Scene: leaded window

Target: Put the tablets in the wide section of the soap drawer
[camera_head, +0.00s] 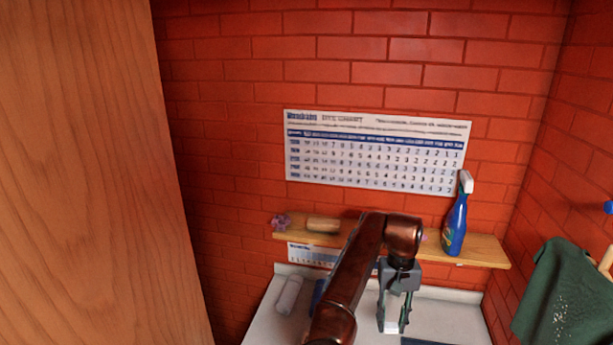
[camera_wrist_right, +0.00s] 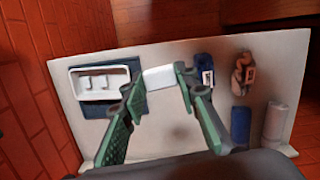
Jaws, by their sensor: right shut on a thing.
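My right gripper (camera_head: 395,327) hangs over the white counter in the head view. In the right wrist view its green fingers (camera_wrist_right: 157,88) are shut on a white tablet (camera_wrist_right: 159,78), a pale block between the fingertips. The white soap drawer (camera_wrist_right: 76,89) lies to the left of the fingers in that view, on a dark blue base. Small white pieces (camera_wrist_right: 99,82), seemingly tablets, lie inside it; which section they are in is hard to tell. The held tablet is beside the drawer's right edge in the picture; its height is unclear. My left gripper is out of view.
A wooden shelf (camera_head: 482,249) above the counter (camera_head: 455,305) bears a blue spray bottle (camera_head: 457,222) and a wooden roll (camera_head: 323,225). A brown-orange object (camera_wrist_right: 243,74), a blue item (camera_wrist_right: 240,125) and a white roll (camera_wrist_right: 273,122) stand right of the gripper. A wooden panel (camera_head: 90,170) blocks the left.

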